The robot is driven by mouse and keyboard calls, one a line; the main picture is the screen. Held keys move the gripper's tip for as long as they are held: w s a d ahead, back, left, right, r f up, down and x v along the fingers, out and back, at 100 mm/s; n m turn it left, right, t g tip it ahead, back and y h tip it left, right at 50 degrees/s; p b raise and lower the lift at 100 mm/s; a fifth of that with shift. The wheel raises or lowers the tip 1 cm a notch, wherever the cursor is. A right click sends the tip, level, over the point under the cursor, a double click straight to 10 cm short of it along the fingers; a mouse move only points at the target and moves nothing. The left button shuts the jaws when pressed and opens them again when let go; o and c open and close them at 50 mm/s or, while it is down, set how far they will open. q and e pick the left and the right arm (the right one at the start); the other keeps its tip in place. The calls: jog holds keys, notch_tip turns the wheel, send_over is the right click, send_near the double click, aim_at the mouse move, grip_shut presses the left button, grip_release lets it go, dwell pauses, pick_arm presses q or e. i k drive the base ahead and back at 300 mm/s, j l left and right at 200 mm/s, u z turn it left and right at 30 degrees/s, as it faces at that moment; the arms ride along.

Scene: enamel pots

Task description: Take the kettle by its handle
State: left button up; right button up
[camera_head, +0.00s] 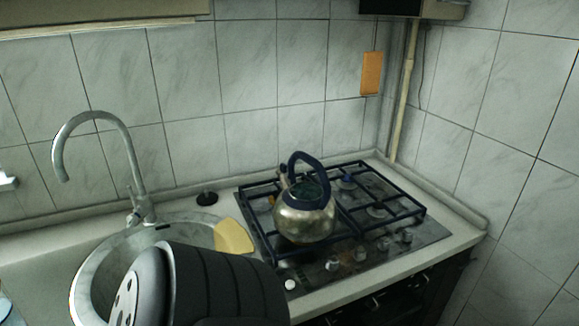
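The kettle (304,217) is a round metal kettle with a dull, tarnished body. It stands upright on the left front part of the gas hob. The spout side is at the upper left of the body. Neither of my grippers shows in the head view, and nothing is seen touching the kettle or its handle. A dark ribbed part at the bottom, left of the kettle, looks like my own arm; no fingers show on it.
The hob (436,232) has raised black grates and several front knobs. A round sink (88,270) with a tall curved faucet (127,150) lies to the left. A yellow cloth or sponge (233,237) lies between sink and hob. Tiled walls close off the back and right.

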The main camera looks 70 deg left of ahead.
aim_at(303, 211)
jog(key=u, duration=2)
jog(key=l+u, duration=0.35)
jog(key=l, duration=0.45)
jog(key=l+u, duration=0.3)
jog(key=l, duration=0.55)
